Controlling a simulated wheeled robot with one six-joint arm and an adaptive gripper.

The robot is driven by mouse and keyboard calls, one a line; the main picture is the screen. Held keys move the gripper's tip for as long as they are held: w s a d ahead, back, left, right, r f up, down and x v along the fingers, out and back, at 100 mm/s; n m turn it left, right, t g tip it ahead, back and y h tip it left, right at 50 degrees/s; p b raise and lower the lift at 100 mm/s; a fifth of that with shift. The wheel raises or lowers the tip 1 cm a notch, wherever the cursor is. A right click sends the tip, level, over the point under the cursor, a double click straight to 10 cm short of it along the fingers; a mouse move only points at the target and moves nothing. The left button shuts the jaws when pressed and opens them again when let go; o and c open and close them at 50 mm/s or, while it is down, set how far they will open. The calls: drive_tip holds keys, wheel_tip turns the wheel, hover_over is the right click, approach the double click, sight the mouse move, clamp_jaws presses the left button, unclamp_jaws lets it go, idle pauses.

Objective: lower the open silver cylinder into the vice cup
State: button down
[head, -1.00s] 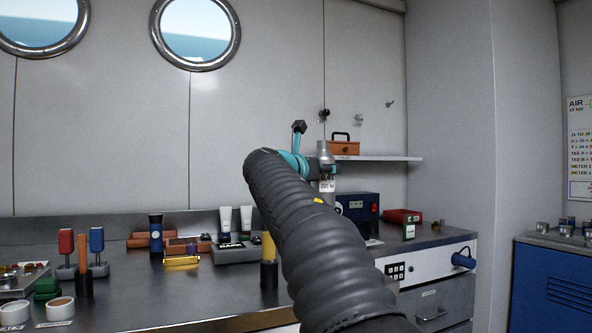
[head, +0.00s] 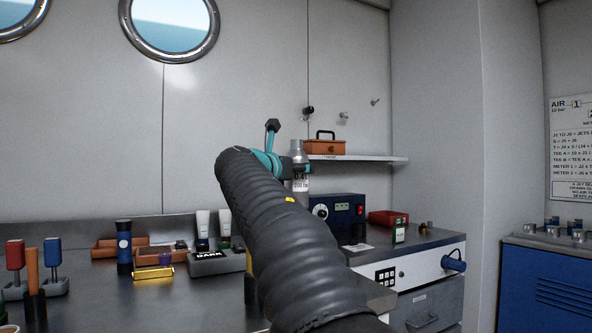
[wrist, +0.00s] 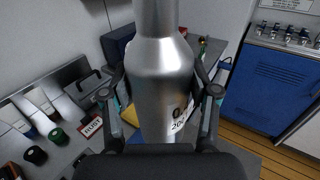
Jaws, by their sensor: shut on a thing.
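The silver cylinder (head: 298,158) is held upright at the end of my arm, above the bench, with a white label on its lower part. In the wrist view the cylinder (wrist: 160,85) fills the middle, with a narrow neck and wider shoulder. My gripper (wrist: 160,95) has a finger on each side of it and is shut on it. In the head view my gripper (head: 284,167) is partly hidden behind my arm. I cannot make out the vice cup in either view, and the cylinder's mouth is out of sight.
A blue instrument box (head: 337,212) stands on the bench behind the arm. A shelf (head: 365,158) holds an orange toolbox (head: 325,146). Tubes, trays and a blue flask (head: 124,246) stand at the left. A blue cabinet (head: 548,285) is far right.

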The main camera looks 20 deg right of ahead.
sight(296, 191)
drive_tip(key=shift+f+b, duration=1.9)
drive_tip(key=shift+f, duration=0.9)
drive_tip(key=shift+p, duration=0.8)
drive_tip(key=shift+f+b, duration=1.95)
drive_tip(key=shift+f, duration=0.85)
